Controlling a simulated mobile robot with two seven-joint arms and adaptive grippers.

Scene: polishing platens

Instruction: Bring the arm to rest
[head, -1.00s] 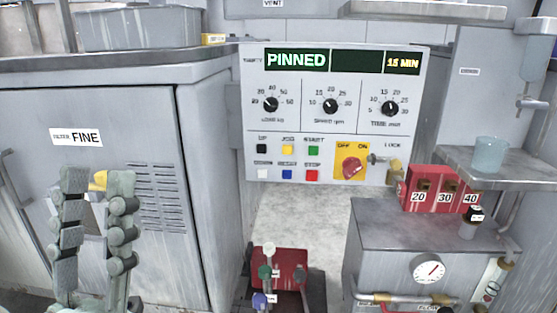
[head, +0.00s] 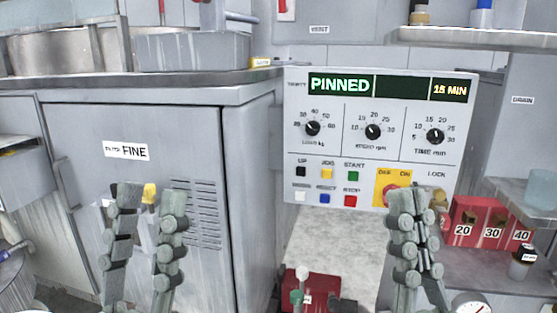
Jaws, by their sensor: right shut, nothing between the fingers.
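My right gripper (head: 416,192) stands upright in front of the control panel (head: 300,145), its fingers closed together with nothing between them. It hides part of the red OFF/ON switch (head: 390,190) and the yellow plate around it. My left gripper (head: 149,192) stands upright at the left, in front of the grey cabinet labelled FINE (head: 75,190). Its fingers are apart. A small yellow thing (head: 150,193) shows between them; I cannot tell whether it is touched or behind. The panel display reads PINNED and 15 MIN.
Red blocks marked 20, 30 and 40 (head: 462,233) stand on the right beside a dark-capped bottle (head: 523,262). A pale cup (head: 541,191) is at the right edge. A red box (head: 322,286) is low in the middle. A shelf (head: 470,38) overhangs upper right.

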